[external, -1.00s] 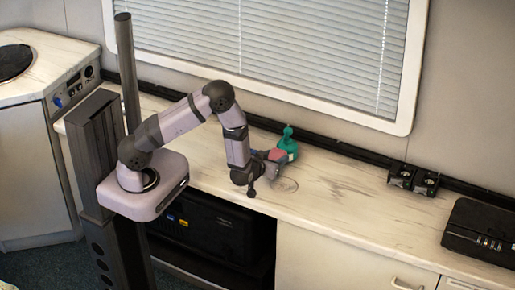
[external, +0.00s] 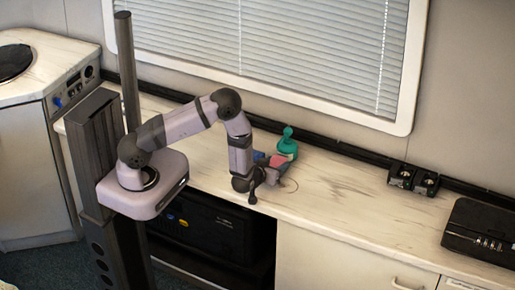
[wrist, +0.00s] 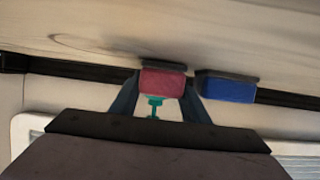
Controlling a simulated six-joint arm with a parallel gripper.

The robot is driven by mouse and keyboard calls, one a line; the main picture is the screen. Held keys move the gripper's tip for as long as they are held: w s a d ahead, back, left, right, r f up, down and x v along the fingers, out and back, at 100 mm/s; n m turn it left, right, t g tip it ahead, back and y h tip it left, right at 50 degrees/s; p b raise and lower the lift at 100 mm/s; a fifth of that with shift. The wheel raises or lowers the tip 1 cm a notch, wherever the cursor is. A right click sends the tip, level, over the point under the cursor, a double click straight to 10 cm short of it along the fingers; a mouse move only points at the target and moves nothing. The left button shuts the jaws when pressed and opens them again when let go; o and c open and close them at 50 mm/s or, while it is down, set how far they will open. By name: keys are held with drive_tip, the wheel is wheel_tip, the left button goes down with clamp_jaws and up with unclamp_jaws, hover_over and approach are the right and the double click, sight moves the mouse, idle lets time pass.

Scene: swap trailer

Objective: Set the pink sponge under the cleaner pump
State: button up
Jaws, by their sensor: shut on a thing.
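The pink sponge (wrist: 163,83), with a grey layer on one face, is between the fingers of my gripper (wrist: 160,92) in the wrist view. My gripper is shut on it. In the external view the sponge (external: 277,161) shows at my gripper (external: 273,166), just in front of the teal cleaner pump bottle (external: 287,146). The bottle stands near the back of the counter, partly hidden by the sponge and gripper. A small teal part of the pump (wrist: 155,102) shows beyond the sponge in the wrist view. I cannot tell whether sponge and bottle touch.
A blue sponge (wrist: 230,90) with a grey layer is beside the pink one in the wrist view; a bit of blue (external: 259,157) shows left of my gripper outside. A black socket unit (external: 413,180) and a black box (external: 482,232) stand right. The counter (external: 345,205) between is clear.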

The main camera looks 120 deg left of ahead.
drive_tip(key=shift+f, duration=0.1)
drive_tip(key=shift+f, duration=0.15)
drive_tip(key=o, duration=0.7)
drive_tip(key=shift+r, duration=0.3)
drive_tip(key=shift+d, duration=0.35)
drive_tip(key=b+v, duration=0.1)
drive_tip(key=v, duration=1)
drive_tip(key=shift+d+r, duration=0.1)
drive_tip(key=shift+r, duration=0.1)
